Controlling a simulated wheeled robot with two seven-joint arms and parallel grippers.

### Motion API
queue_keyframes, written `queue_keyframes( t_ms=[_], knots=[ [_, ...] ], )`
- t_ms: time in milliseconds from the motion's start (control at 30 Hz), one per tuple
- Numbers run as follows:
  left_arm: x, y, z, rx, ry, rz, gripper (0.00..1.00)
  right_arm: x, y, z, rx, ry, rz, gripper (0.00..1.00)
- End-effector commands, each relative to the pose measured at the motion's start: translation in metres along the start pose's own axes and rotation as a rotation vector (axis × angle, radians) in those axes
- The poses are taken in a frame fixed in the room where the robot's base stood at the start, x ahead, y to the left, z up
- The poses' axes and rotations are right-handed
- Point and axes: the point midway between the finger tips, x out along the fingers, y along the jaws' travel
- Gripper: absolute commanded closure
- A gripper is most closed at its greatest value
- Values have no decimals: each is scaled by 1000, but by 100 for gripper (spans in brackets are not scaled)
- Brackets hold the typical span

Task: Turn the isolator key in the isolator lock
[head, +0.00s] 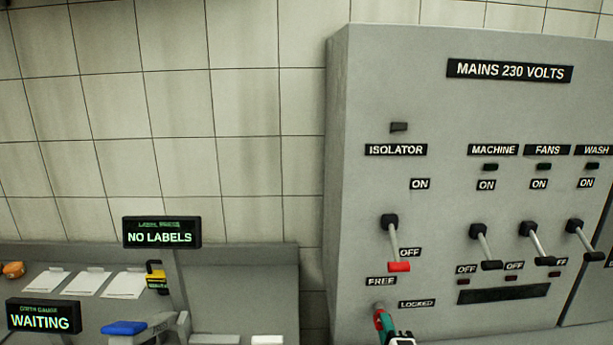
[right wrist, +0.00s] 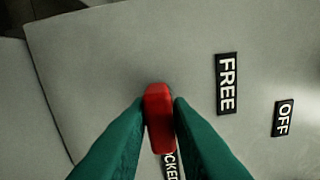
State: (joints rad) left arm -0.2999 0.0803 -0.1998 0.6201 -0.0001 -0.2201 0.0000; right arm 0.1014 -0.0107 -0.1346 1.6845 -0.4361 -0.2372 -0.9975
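The red isolator key (right wrist: 158,115) is between the green fingertips of my right gripper (right wrist: 159,112) in the right wrist view. Both fingers press against its sides, and its far end meets the grey panel. The isolator lock itself is hidden behind the key. The FREE label (right wrist: 227,84) is beside it and the LOCKED label (right wrist: 170,166) is partly covered by a finger. In the head view my right gripper (head: 381,322) is at the panel below the FREE label (head: 381,281) and left of the LOCKED label (head: 416,303). My left gripper is not in view.
The isolator lever (head: 393,242) with its red handle points down at OFF, just above my right gripper. Several other levers hang to the right on the grey cabinet (head: 345,150). A bench (head: 225,290) with papers and a NO LABELS display (head: 161,232) stands left.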

Motion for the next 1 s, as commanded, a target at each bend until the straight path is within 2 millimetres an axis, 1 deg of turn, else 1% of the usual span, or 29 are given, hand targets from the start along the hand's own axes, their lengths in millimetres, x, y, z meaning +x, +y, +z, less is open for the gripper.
queue_keyframes(
  t_ms=[33, 100, 133, 367, 467, 567, 667, 800, 900, 1000],
  knots=[
    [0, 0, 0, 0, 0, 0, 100, 0, 0, 0, -1, 0, 0, 73],
    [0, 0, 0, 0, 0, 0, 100, 0, 0, 0, -2, 0, 0, 62],
    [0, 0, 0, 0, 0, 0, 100, 0, 0, 0, -2, 0, 0, 61],
    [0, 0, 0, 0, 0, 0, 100, 0, 0, 0, -4, 0, 1, 61],
    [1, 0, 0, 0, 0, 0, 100, -4, 1, 0, -5, 0, 1, 61],
    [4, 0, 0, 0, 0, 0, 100, -17, 3, 0, -6, 0, 2, 61],
    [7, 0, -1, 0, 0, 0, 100, -36, 3, 0, -6, -1, 3, 61],
    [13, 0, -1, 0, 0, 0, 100, -68, 4, 0, -4, 0, 3, 61],
    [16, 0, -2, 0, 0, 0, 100, -88, 3, 0, -4, 0, 2, 61],
    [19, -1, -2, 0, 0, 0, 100, -103, 2, 0, -3, -1, 2, 61]
  ],
)
